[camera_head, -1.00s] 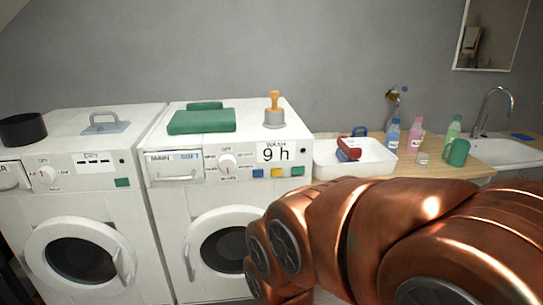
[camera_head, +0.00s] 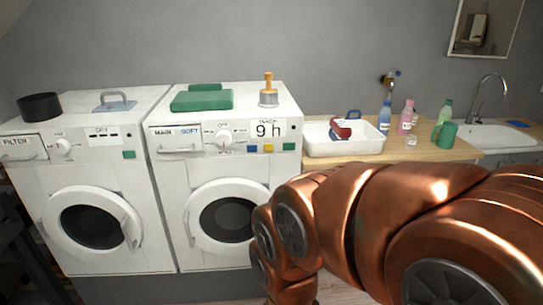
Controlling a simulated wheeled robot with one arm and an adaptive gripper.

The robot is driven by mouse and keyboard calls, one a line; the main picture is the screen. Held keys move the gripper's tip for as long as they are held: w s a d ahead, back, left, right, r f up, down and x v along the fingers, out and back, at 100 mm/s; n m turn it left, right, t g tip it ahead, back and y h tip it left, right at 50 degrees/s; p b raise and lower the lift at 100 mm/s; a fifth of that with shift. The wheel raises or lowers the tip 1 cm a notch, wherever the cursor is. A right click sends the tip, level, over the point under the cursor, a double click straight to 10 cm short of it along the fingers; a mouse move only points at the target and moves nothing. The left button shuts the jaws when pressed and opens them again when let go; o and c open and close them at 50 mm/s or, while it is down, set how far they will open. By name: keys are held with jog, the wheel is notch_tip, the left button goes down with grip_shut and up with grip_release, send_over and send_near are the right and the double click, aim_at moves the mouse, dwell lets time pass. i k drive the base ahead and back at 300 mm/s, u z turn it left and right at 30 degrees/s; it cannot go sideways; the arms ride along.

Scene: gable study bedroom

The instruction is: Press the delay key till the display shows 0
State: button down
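The display (camera_head: 268,130) on the right-hand washing machine (camera_head: 185,235) reads "9 h", with a small word above it that looks like "WASH". A dial (camera_head: 224,138) is left of the display. My copper arm crosses the lower right, in front of the machine's lower right part. My gripper is not in view.
A dryer (camera_head: 60,215) stands at left, with a black bowl (camera_head: 40,107) on top. Green towels (camera_head: 202,100) and a wooden-handled stamp-like object (camera_head: 269,97) lie on the washer. At right, the wooden counter (camera_head: 385,153) holds a white tray (camera_head: 318,147), bottles, a green mug (camera_head: 445,134) and a sink (camera_head: 500,138).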

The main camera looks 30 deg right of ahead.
aim_at(267, 147)
jog(key=k, duration=0.15)
jog(key=u, duration=1.25)
jog(key=i, duration=0.9)
jog(key=z, duration=1.85)
jog(key=i, duration=0.5)
